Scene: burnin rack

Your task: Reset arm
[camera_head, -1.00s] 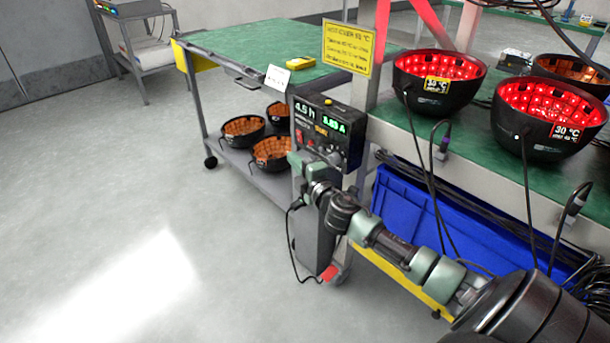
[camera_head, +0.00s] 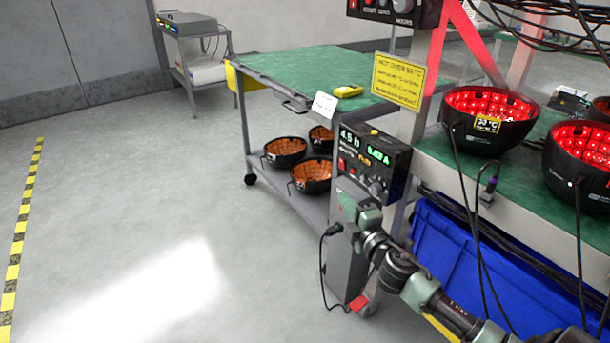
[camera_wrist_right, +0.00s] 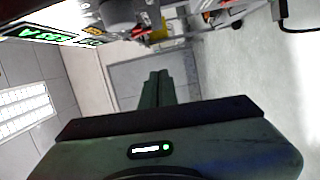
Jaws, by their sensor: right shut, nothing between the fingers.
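My right arm comes in from the lower right in the head view. Its gripper (camera_head: 350,200) is in front of the grey post below the black control box (camera_head: 372,165). The gripper's fingers (camera_wrist_right: 157,88) show in the right wrist view, closed together with nothing between them. Whether the gripper touches the post or box cannot be told from this angle. My left gripper is not in view.
A burn-in rack with red-lit bowls (camera_head: 490,120) on a green shelf stands at right, with hanging cables and a blue bin (camera_head: 470,265) below. A green-topped cart (camera_head: 300,75) with several bowls on its lower shelf stands behind. The floor (camera_head: 130,230) at left is clear.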

